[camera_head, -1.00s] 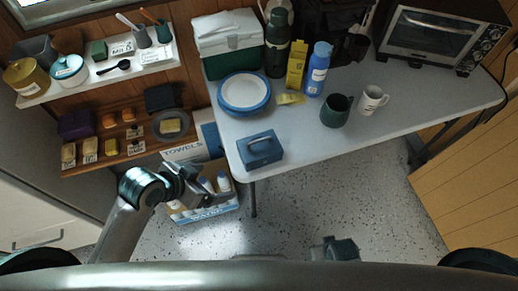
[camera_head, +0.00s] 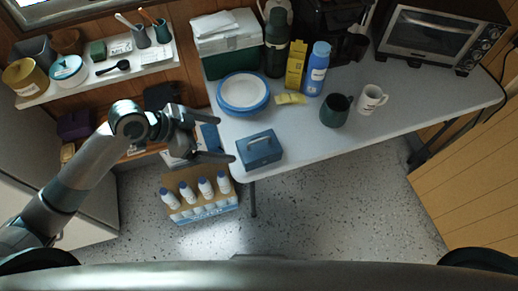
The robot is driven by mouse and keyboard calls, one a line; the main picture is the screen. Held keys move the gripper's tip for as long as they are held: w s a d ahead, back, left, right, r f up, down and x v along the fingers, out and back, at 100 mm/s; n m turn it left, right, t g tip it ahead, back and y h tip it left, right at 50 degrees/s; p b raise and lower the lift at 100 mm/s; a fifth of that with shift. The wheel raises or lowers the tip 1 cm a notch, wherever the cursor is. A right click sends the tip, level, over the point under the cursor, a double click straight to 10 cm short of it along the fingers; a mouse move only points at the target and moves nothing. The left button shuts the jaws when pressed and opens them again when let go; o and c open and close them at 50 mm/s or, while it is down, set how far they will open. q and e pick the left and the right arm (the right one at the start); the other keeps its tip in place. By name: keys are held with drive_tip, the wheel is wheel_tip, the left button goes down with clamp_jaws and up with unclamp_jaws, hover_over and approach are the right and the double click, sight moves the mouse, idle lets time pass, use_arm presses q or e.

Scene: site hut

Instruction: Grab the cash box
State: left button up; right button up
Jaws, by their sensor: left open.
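The cash box (camera_head: 260,153) is a small blue-teal box with a pale handle on its lid. It sits upright at the near left corner of the grey table (camera_head: 325,138). My left gripper (camera_head: 228,141) is open, just left of the cash box and pointing toward it. It looks apart from the box, though the exact gap is hard to judge. My right gripper does not show.
Behind the cash box is a stack of blue-rimmed plates (camera_head: 243,92). A dark green mug (camera_head: 336,110) and a white mug (camera_head: 371,99) stand to the right. A carton of white bottles (camera_head: 205,208) is on the floor below. Wall shelves (camera_head: 100,80) are at left.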

sight(249, 145)
use_arm(q)
drive_tip(key=shift+d+f, duration=0.1)
drive_tip(key=p+x, duration=0.3)
drive_tip(key=x, duration=0.8)
drive_tip(key=shift+w+d+f, duration=0.1)
drive_tip(key=shift+d+f, duration=0.25)
drive_tip(key=shift+f, duration=0.1)
drive_tip(key=shift+p, duration=0.3)
drive_tip(key=shift+d+f+p, duration=0.4)
drive_tip(key=shift+f+p, duration=0.05)
drive_tip(key=shift+f, duration=0.05)
drive_tip(key=p+x, duration=0.1)
drive_tip(key=x, duration=0.1)
drive_tip(key=shift+d+f, duration=0.1)
drive_tip(key=shift+f, duration=0.3)
drive_tip(key=shift+w+d+f, duration=0.2)
drive_tip(key=shift+d+f, duration=0.1)
drive_tip(key=shift+f, duration=0.2)
